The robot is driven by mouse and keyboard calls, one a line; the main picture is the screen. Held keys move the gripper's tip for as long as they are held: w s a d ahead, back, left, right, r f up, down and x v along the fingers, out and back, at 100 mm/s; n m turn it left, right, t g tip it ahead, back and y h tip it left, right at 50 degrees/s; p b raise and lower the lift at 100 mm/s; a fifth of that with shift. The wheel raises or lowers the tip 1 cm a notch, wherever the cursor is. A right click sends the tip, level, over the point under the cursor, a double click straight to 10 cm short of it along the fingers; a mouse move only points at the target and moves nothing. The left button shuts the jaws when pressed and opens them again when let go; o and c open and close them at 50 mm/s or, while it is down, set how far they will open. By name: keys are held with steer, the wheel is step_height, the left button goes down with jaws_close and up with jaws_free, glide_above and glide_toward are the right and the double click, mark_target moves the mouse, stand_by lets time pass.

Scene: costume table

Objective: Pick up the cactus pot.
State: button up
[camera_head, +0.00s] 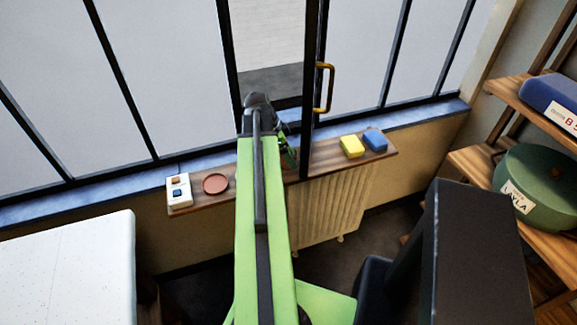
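My green arm reaches from the bottom of the view to the wooden sill shelf under the window. My gripper (283,130) is at its far end, small and mostly hidden behind the dark wrist. I cannot tell whether it is open or shut. A small green shape (289,155) shows just below it at the right side of the arm, over the shelf. It may be part of the cactus, but no pot can be made out. A round reddish-brown saucer (215,183) lies on the shelf left of the arm, with nothing on it.
A white switch panel (179,190) is at the shelf's left end. A dark window bar (308,130) with a yellow handle (324,88) stands close right of my gripper. A radiator (325,205) is below.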

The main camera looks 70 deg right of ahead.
steer(key=shift+s+d+f, duration=0.1)
steer(key=shift+d+f, duration=0.05)
steer(key=shift+f, duration=0.4)
steer(key=shift+r, duration=0.15)
steer(key=c, duration=1.6)
steer(key=shift+c, duration=0.2)
steer(key=shift+r, duration=0.1)
